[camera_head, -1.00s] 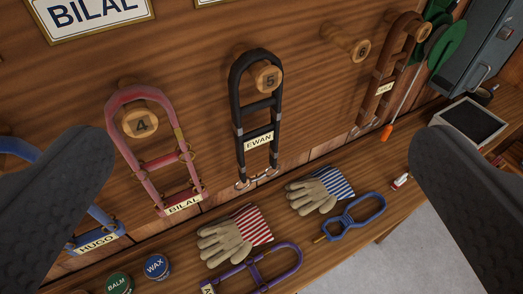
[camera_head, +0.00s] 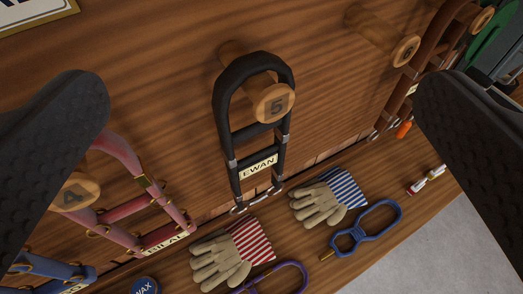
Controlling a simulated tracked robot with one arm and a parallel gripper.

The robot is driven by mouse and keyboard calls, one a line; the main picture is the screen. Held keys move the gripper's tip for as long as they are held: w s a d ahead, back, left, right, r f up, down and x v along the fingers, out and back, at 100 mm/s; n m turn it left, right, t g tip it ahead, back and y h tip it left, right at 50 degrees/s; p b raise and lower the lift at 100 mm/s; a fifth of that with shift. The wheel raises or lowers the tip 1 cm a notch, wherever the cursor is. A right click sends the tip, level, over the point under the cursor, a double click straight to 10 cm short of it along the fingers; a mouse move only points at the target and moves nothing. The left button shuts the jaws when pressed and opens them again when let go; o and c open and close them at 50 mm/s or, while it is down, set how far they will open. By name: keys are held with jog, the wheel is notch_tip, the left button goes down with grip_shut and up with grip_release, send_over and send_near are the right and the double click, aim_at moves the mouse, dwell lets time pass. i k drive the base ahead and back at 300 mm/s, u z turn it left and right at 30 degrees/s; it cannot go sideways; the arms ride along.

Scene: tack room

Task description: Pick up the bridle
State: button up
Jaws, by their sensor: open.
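A black bridle (camera_head: 228,122) with an EWAN name tag hangs from wooden peg 5 (camera_head: 273,103) on the plank wall, centred in view. A red bridle (camera_head: 120,152) tagged BILAL hangs on peg 4 at the left, partly hidden by my left finger. A brown bridle (camera_head: 397,97) hangs at the upper right, partly behind my right finger. Part of a blue bridle (camera_head: 50,275) shows at the lower left. My gripper (camera_head: 262,112) is open and empty, its fingers wide to either side of the black bridle and not touching it.
Peg 6 (camera_head: 404,50) is bare. The wooden bench (camera_head: 390,245) below holds a red-striped glove (camera_head: 225,258), a blue-striped glove (camera_head: 325,198), a blue looped item (camera_head: 365,228), a purple looped item (camera_head: 283,277) and a wax tin (camera_head: 144,287). A red-and-white item (camera_head: 427,180) lies at the right.

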aim_at(243, 68)
jog(key=z, duration=1.05)
jog(key=k, duration=0.9)
jog(key=u, duration=0.35)
jog(key=i, duration=0.5)
jog(key=z, duration=0.05)
